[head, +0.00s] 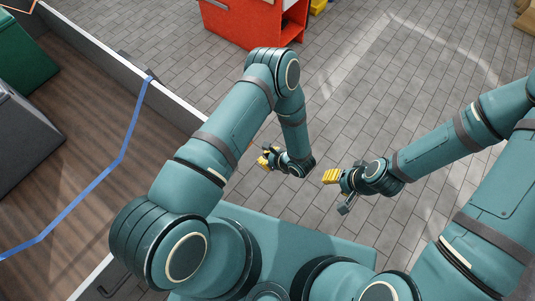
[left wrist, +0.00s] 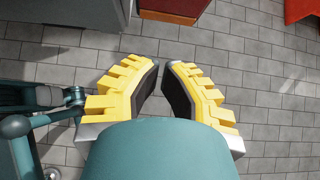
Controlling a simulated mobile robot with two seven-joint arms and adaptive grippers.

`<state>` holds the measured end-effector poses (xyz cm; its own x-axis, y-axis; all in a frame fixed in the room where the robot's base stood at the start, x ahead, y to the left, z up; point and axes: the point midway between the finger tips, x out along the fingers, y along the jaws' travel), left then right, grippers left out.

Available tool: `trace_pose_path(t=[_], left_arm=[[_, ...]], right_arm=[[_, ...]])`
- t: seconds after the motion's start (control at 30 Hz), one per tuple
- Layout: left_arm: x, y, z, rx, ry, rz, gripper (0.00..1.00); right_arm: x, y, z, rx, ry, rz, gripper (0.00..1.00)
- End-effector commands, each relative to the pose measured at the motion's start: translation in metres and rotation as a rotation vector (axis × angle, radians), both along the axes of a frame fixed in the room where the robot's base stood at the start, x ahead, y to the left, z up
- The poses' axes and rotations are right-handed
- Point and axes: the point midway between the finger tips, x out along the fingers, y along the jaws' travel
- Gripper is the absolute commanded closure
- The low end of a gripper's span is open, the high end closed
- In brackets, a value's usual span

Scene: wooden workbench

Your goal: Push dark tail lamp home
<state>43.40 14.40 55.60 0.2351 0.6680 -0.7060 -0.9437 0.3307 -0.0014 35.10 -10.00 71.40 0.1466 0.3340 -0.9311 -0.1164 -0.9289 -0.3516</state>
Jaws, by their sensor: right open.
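No dark tail lamp can be made out in either view. My left gripper (head: 265,157) hangs over the grey tiled floor in the head view. In the left wrist view its two yellow fingers (left wrist: 161,68) lean toward each other, with a narrow gap at the tips and nothing seen between them. Whether it counts as open or shut is unclear. My right gripper (head: 338,191) is open over the tiles, right of the left one, with no object visible in it.
A brown plank surface (head: 100,110) with a pale raised edge and a blue strip (head: 118,160) lies at left. A green box (head: 22,55) and a dark grey box (head: 25,130) stand on it. A red cabinet (head: 240,22) stands at the top. Tiled floor (head: 400,60) is open at upper right.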

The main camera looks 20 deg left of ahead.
Motion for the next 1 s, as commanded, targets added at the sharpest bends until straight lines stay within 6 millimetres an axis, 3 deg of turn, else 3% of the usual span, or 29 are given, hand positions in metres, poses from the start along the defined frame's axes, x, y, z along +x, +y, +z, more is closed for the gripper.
trace_pose_path(t=[0.33, 0.6, 1.0], left_arm=[[0.015, 0.047, -0.051, -0.001, 0.001, 0.005, 1.0], [0.027, 0.077, -0.048, -0.001, 0.0, 0.003, 1.0], [0.029, 0.083, -0.047, -0.001, 0.0, 0.001, 1.0]], right_arm=[[0.004, -0.001, -0.017, -0.002, -0.008, -0.002, 0.53], [0.004, -0.001, -0.019, -0.002, -0.009, -0.003, 0.53], [0.004, -0.001, -0.019, -0.002, -0.01, -0.003, 0.53]])
